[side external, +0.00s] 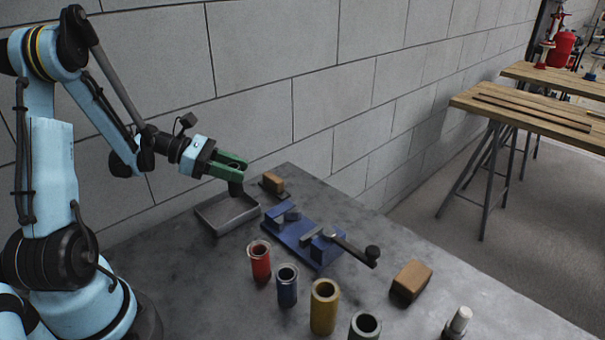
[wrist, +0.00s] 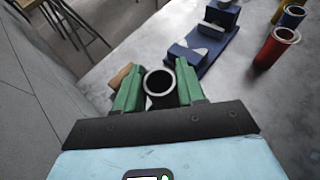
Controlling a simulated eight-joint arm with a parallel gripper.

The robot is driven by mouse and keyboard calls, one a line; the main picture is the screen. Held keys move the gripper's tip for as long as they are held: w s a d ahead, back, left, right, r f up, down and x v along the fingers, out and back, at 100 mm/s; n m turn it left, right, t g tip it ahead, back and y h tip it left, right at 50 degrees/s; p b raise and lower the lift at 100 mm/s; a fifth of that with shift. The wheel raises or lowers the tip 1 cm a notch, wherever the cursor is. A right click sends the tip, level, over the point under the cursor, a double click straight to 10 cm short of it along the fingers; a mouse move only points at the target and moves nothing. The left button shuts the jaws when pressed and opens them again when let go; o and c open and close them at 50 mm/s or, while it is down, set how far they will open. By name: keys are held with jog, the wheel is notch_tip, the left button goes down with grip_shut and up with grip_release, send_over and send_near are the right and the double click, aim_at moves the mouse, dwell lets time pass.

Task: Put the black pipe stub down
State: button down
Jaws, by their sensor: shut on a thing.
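The black pipe stub (side external: 236,188) is held upright between the green fingers of my gripper (side external: 234,165). In the wrist view the stub (wrist: 160,88) shows its pale ring-shaped top and dark bore, with a finger of my gripper (wrist: 157,78) on each side. In the side view the stub hangs below the fingertips, near the back right corner of a shallow grey metal tray (side external: 218,227). Its lower end appears above table height, but whether it is over the tray or beside it is hard to tell. The tray looks empty.
A blue vise-like fixture (side external: 303,240) stands right of the tray, with a wooden block (side external: 274,182) behind. Red (side external: 260,262), blue (side external: 287,286), yellow (side external: 324,308) and dark green (side external: 365,326) pipe stubs stand in front. Another wooden block (side external: 411,281) lies right. A block wall borders the table.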

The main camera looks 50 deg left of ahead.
aim_at(235, 184)
jog(key=shift+a+f, duration=0.1)
jog(key=shift+f, duration=1.95)
jog(key=shift+f, duration=0.15)
jog(key=c, duration=0.7)
grip_release()
